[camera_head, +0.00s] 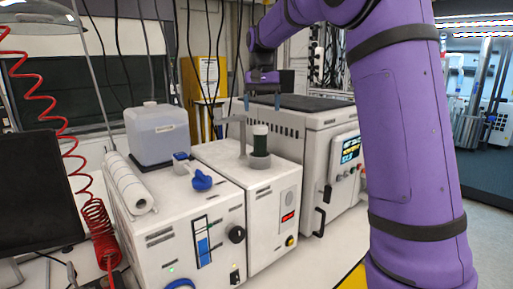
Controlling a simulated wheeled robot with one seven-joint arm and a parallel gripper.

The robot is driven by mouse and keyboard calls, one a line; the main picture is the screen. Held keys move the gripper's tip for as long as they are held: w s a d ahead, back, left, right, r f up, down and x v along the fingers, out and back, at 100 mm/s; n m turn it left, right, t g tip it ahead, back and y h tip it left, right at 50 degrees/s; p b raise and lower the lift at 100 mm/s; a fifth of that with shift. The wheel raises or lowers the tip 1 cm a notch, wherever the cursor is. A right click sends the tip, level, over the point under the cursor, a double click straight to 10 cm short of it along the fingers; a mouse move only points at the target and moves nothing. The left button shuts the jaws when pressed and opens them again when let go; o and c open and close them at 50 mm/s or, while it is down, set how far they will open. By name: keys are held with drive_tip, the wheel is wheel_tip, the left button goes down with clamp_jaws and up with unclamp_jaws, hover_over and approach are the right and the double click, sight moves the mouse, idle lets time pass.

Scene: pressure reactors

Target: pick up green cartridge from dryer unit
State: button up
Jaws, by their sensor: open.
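The green cartridge (261,141) is a dark green cylinder with a white cap. It stands upright in a grey round holder (259,162) on top of the white dryer unit (273,205), beside a grey upright post with an arm. My gripper (262,101) hangs in the air above and a little behind the cartridge, fingers pointing down. The two fingers are apart with nothing between them. My purple arm comes in from the right and covers part of the view.
A white unit (178,230) with a blue valve stands at left, with a paper roll (130,184) and a translucent tank (157,134) on it. A larger white machine (335,150) with a lit screen stands at right. A red coiled hose (97,225) hangs at far left.

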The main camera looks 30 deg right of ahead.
sight(260, 126)
drive_tip(key=f, duration=0.9)
drive_tip(key=shift+a+f, duration=0.25)
